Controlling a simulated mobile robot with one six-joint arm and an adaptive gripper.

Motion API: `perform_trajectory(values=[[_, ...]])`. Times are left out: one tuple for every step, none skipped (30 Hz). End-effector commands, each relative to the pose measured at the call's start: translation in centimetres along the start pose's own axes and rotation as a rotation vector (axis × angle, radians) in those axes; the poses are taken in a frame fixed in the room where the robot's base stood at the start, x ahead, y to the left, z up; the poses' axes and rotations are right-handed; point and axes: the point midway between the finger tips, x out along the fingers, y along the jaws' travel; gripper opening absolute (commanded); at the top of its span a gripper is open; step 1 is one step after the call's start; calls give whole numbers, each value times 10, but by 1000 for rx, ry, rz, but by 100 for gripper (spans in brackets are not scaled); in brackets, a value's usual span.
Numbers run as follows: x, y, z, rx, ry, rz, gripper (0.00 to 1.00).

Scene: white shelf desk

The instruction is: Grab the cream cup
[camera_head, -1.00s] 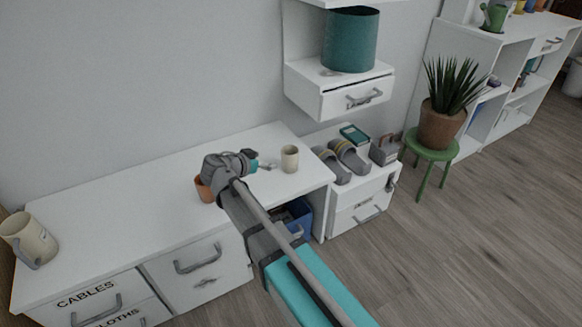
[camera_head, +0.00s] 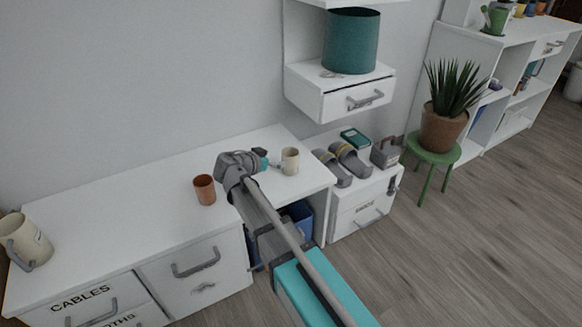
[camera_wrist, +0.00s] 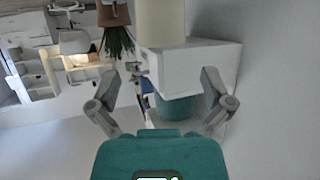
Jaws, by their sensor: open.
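The small cream cup (camera_head: 290,161) stands upright near the right end of the white desk top. My gripper (camera_head: 273,165) is just left of it, low over the desk and pointing at it. In the wrist view, which looks upside down, the cream cup (camera_wrist: 162,24) is at the top centre, beyond my gripper (camera_wrist: 161,78). The two fingers are spread apart with nothing between them. I see a gap between the fingers and the cup in the wrist view.
A terracotta cup (camera_head: 204,189) stands left of my gripper. A larger cream jug (camera_head: 26,241) is at the desk's far left. A low cabinet with sandals (camera_head: 345,160) adjoins the right end. A wall shelf drawer (camera_head: 345,98) hangs above. The middle-left desk top is clear.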

Motion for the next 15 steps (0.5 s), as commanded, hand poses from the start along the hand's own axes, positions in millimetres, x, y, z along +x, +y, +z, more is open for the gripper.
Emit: perform_trajectory(values=[[10,-1,3,0,0,1,100],[14,-1,2,0,0,1,100],[19,-1,2,0,0,2,100],[22,0,2,0,0,2,100],[25,0,2,0,-1,1,100],[28,0,2,-1,-1,1,100],[29,0,1,-1,-1,0,100],[31,0,1,-1,0,0,100],[32,0,1,-1,0,-1,100],[33,0,0,-1,0,-1,100],[33,0,0,-1,0,0,100],[34,0,0,-1,-1,0,100],[34,0,0,-1,-1,0,100],[34,0,0,-1,0,0,100],[33,0,0,-1,0,0,100]])
